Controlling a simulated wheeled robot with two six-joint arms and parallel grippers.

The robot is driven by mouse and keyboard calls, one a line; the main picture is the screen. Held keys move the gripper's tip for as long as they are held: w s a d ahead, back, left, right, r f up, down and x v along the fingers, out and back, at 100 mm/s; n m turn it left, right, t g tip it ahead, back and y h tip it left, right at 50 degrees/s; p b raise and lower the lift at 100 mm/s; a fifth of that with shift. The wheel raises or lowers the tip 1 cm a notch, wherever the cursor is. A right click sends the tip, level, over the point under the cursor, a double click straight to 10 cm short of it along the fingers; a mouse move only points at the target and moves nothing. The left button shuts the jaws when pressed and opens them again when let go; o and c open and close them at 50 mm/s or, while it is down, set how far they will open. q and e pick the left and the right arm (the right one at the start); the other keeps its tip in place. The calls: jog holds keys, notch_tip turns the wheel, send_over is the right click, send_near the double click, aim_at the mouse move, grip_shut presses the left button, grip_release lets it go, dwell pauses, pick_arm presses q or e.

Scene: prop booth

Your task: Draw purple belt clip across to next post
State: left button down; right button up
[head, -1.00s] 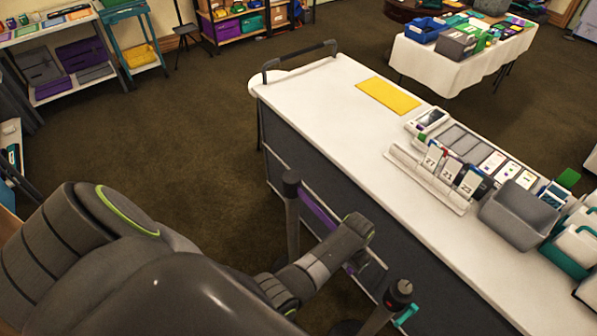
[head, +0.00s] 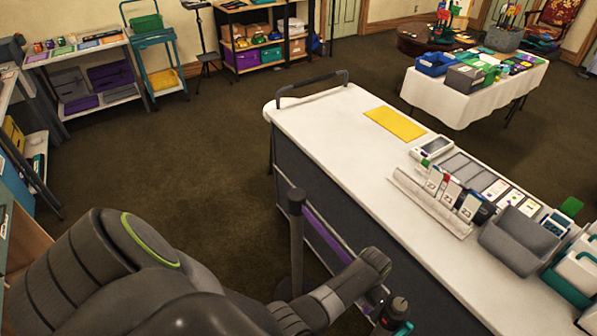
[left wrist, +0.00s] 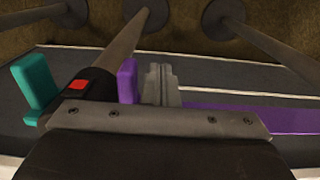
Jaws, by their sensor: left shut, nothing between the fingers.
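The purple belt (head: 325,236) runs from a dark post (head: 297,240) along the side of the white-topped counter, and its far stretch passes behind my wrist. In the left wrist view the belt (left wrist: 250,117) comes in from the right. The upright purple clip (left wrist: 127,80) stands close beside the black head of another post (left wrist: 85,88), which has a red patch. I cannot tell whether the clip is seated. My left gripper (left wrist: 161,82) is shut and empty, just right of the clip. A teal clip (left wrist: 36,80) is on the post's other side. My right gripper is out of view.
The counter (head: 345,140) carries a yellow mat (head: 395,123), a card rack (head: 430,200) and a grey bin (head: 520,240). Post bases (left wrist: 225,17) stand on the brown carpet. Open floor lies left of the counter.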

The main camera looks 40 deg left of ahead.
pick_arm(q)
notch_tip(320, 180, up, 8)
jog(key=a, duration=0.1)
jog(key=shift+w, duration=0.15)
dwell(1.0)
